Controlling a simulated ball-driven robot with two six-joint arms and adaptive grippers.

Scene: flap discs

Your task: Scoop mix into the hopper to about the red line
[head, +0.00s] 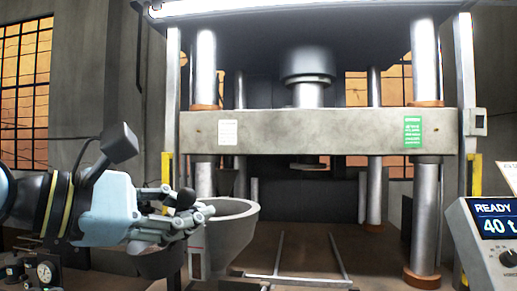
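The hopper (232,209) is a pale grey, wide-rimmed vessel in the middle of the head view, narrowing downward. A dark rounded vessel (160,264) shows under the gripper, partly hidden. No mix is visible. My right gripper is out of view.
A large press with steel columns and a grey crossbeam (320,131) stands behind the hopper. Two rails (310,284) run along the brown bed to the right of the hopper. A control box (485,245) reading "READY 40 t" is at the right edge.

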